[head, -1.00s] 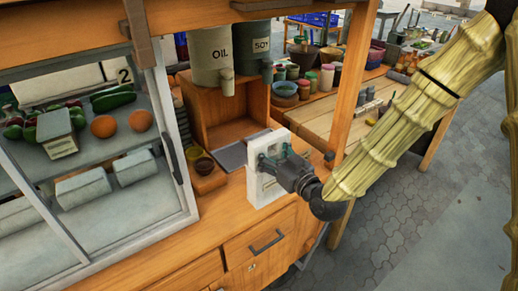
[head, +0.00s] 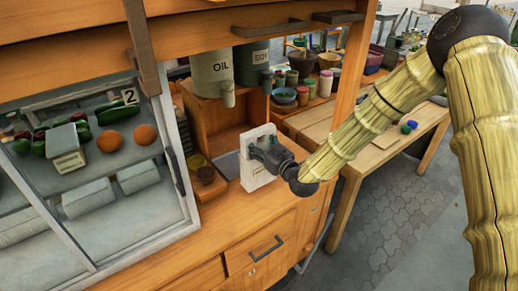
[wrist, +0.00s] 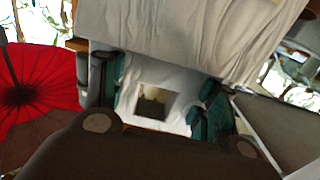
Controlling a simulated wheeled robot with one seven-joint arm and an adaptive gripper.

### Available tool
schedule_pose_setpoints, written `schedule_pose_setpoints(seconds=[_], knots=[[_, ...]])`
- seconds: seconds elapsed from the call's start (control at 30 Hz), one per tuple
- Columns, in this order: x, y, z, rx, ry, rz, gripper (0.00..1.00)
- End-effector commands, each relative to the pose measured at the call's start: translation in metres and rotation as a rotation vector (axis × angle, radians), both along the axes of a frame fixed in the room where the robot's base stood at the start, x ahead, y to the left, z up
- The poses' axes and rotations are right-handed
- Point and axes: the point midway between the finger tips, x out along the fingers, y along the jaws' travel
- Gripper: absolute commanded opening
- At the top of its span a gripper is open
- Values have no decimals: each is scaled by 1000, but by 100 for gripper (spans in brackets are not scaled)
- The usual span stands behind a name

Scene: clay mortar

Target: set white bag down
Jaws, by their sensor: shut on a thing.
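The white bag (head: 258,182) is upright at the right end of the wooden cart's counter (head: 232,212). My gripper (head: 256,153) is shut on the bag's upper part from the right side. In the wrist view the bag (wrist: 190,40) fills the upper middle, pale and wrinkled, with a square opening below it. The gripper's teal-padded fingers (wrist: 158,105) lie on both sides of that part. The bag's bottom is at or very near the counter; I cannot tell whether it touches.
An oil container (head: 213,75) and a darker container (head: 252,68) hang above. A glass case (head: 95,170) with vegetables is at the left. A wooden table (head: 345,135) stands behind. The counter's right edge is close.

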Motion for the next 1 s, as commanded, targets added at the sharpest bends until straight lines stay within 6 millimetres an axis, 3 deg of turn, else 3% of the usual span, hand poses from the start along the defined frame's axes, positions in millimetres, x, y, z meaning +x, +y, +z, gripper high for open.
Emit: schedule_pose_setpoints(seconds=[0.3,0.73,0.77,0.8,0.87,1.0], knots=[[0,0,-25,1,1,-1,35],[0,0,-31,1,-1,-1,35],[0,0,-30,0,0,-1,64],[-1,0,-30,0,0,-1,71],[-1,0,-30,0,0,-1,80],[-1,0,-30,0,0,-1,80]])
